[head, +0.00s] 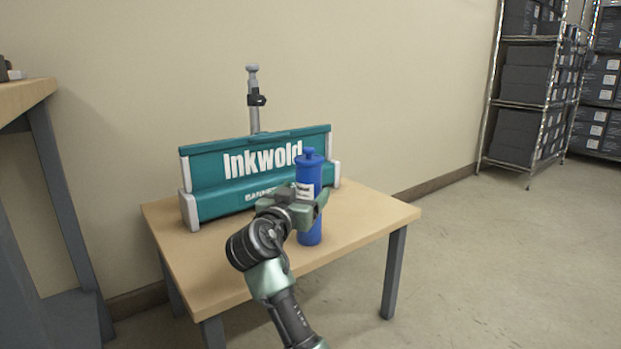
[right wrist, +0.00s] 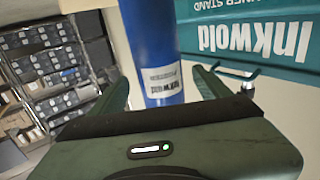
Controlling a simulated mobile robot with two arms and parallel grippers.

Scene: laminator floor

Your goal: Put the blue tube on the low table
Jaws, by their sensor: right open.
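The blue tube (head: 309,172) stands upright on the low wooden table (head: 350,226), near its right part and in front of the teal "Inkwold" banner stand. My right gripper (head: 303,204) is at the tube's middle height. In the right wrist view, the tube (right wrist: 155,45) with its white label is between the two open fingers (right wrist: 164,84), with a gap visible on each side. The gripper hides part of the tube in the head view. My left gripper is not in view.
The teal banner stand (head: 220,172) with a grey post (head: 254,110) fills the back of the low table. A taller bench (head: 25,97) is at the left. Shelves with dark boxes (head: 530,90) stand at the back right. The floor to the right is clear.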

